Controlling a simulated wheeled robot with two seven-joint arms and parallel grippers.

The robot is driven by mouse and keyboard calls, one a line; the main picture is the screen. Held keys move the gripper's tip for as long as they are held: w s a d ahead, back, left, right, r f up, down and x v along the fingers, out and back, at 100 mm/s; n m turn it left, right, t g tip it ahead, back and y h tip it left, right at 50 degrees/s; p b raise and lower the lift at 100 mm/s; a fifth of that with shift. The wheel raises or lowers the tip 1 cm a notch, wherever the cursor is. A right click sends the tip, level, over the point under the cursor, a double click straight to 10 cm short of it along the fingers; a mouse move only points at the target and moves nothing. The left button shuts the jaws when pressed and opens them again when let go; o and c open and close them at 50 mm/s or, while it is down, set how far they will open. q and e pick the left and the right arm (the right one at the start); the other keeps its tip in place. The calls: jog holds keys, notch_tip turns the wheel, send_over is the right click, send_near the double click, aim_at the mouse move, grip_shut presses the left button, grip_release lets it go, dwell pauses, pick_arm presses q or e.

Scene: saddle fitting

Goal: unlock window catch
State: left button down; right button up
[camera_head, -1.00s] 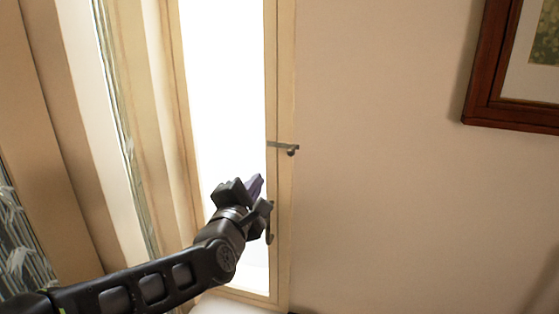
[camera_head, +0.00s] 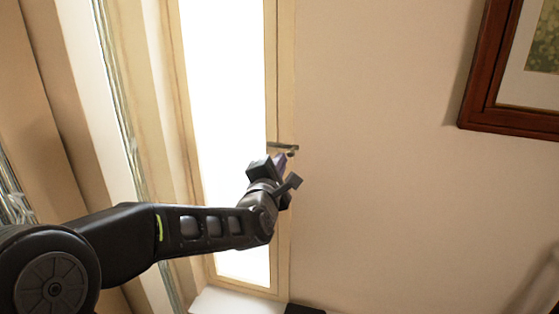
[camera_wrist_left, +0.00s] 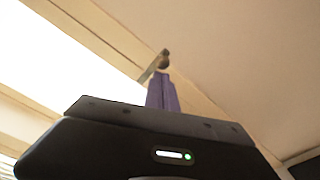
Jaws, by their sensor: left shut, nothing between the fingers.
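The window catch (camera_head: 283,146) is a small dark bar with a knob, mounted across the right edge of the cream window frame (camera_head: 284,80). My left gripper (camera_head: 282,160) is shut and empty, its purple fingertips just below the catch knob in the head view. In the left wrist view the catch (camera_wrist_left: 155,66) shows just beyond the tips of the shut purple fingers (camera_wrist_left: 161,92). I cannot tell whether the fingertips touch the knob. The lower handle on the frame is hidden behind my left arm. My right gripper is not in view.
A bright window pane (camera_head: 222,80) lies left of the catch, with a tan curtain or panel (camera_head: 50,90) further left. A bare wall (camera_head: 380,150) is to the right, with a red-brown picture frame (camera_head: 480,100) at upper right. A white sill (camera_head: 225,302) is below.

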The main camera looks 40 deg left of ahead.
aim_at(273, 144)
pick_arm(q)
jog(key=shift+n+b, duration=0.3)
jog(key=shift+b, duration=0.15)
jog(key=shift+r+n+b, duration=0.2)
jog(key=shift+n+b, duration=0.2)
jog(key=shift+b, duration=0.3)
jog(key=r+n+b, duration=0.1)
jog(key=n+b, duration=0.1)
jog(key=n, duration=0.2)
jog(key=a+r+n+b, duration=0.1)
jog(key=r+n+b, duration=0.1)
jog(key=n+b, duration=0.1)
jog(key=r+n+h+b, duration=0.1)
jog(key=n+b, duration=0.2)
jog(key=n, duration=0.1)
jog(key=shift+s+a+r+n, duration=0.15)
jog(key=shift+s+a+n, duration=0.15)
jog(key=shift+n, duration=0.1)
